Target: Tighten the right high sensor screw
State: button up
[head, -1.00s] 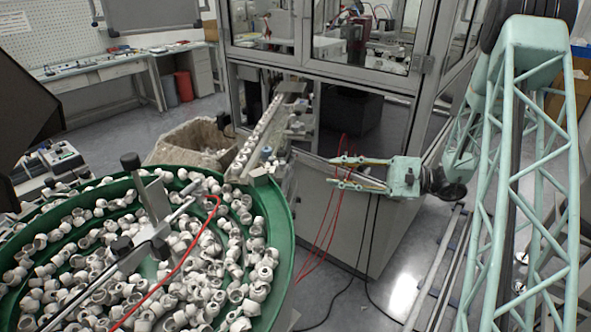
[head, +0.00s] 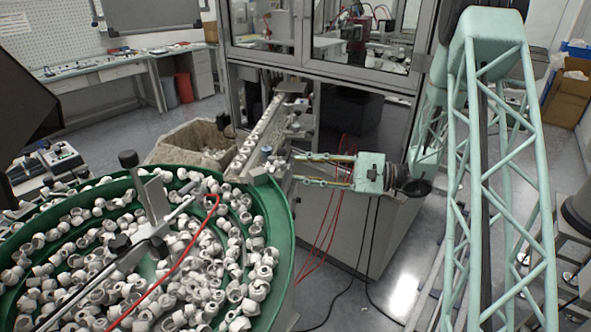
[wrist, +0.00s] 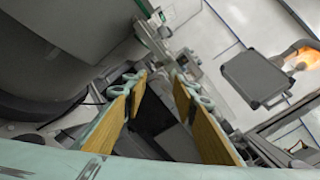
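My gripper (head: 297,169) is open and empty in the head view, with its fingers pointing left toward the lower end of the cap track (head: 253,140). In the wrist view the two yellow-padded fingers of my gripper (wrist: 160,82) stand apart with nothing between them. Small metal fittings (wrist: 184,62) on the track show just beyond the fingertips there. The right high sensor screw is too small to make out among these fittings in either view.
A green bowl feeder (head: 284,232) full of white caps stands left of my gripper. A glass-walled machine cabinet (head: 330,75) is behind it. Red and black cables (head: 322,232) hang below the fingers. A cardboard box (head: 568,97) stands at far right.

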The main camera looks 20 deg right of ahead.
aim_at(288, 168)
jog(key=shift+x, duration=1.2)
jog(key=shift+c, duration=0.6)
jog(key=c, duration=0.7)
